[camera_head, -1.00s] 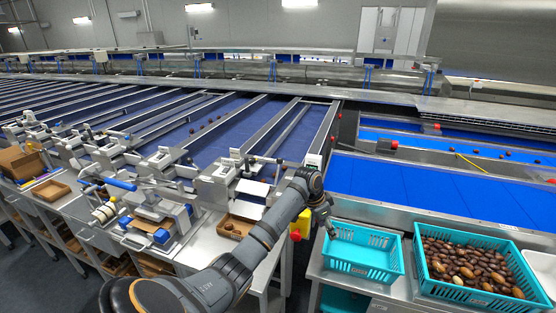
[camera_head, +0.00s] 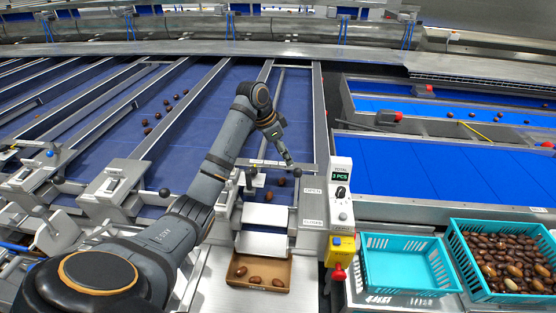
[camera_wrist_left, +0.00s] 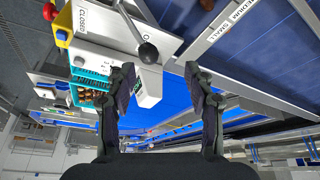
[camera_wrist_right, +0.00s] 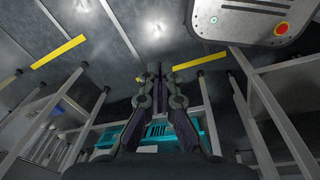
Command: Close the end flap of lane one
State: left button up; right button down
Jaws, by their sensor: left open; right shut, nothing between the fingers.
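Lane one's end unit stands at the front, with a white flap plate (camera_head: 265,216) sloping above a cardboard box (camera_head: 235,274) holding a few dates. A lever with a black ball knob (camera_head: 309,181) is beside the OPEN label; the CLOSED label sits nearer the box. My left gripper (camera_head: 288,160) is open and empty, above the lane just behind the knob. In the left wrist view the knob (camera_wrist_left: 148,53) shows beyond and between my open fingertips (camera_wrist_left: 160,78), apparently untouched. My right gripper (camera_wrist_right: 156,72) is shut and empty in the right wrist view, away from the lane.
A counter post (camera_head: 340,190) reading 3 PCS stands right of the lever, with a yellow box and red button (camera_head: 340,250) below. An empty turquoise crate (camera_head: 400,290) and a date-filled one (camera_head: 455,268) are at right. Metal side rails (camera_head: 318,110) border the lane.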

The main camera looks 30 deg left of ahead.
aim_at(296, 170)
pick_arm(q)
jog(key=d, duration=0.1)
jog(key=d+f+p, duration=0.2)
jog(key=d, duration=0.1)
jog(key=shift+d, duration=0.1)
jog(key=f, duration=0.1)
jog(key=w+f+p, duration=0.1)
jog(key=f, duration=0.2)
jog(key=shift+w, duration=0.35)
jog(key=shift+w+a+f+p, duration=0.1)
jog(key=shift+w+f+p, duration=0.15)
jog(key=shift+f, duration=0.3)
jog(key=shift+w+a+f+p, duration=0.15)
jog(key=shift+f+p, duration=0.1)
jog(key=shift+f, duration=0.3)
jog(key=shift+d+f, duration=0.25)
jog(key=shift+d, duration=0.2)
jog(key=shift+a+f, duration=0.1)
jog(key=c, duration=1.1)
grip_shut()
pick_arm(e)
jog(key=d+r, duration=0.2)
jog(key=r, duration=0.1)
jog(key=shift+s+d+r, duration=0.25)
jog(key=shift+s+r, duration=0.05)
jog(key=shift+s, duration=0.1)
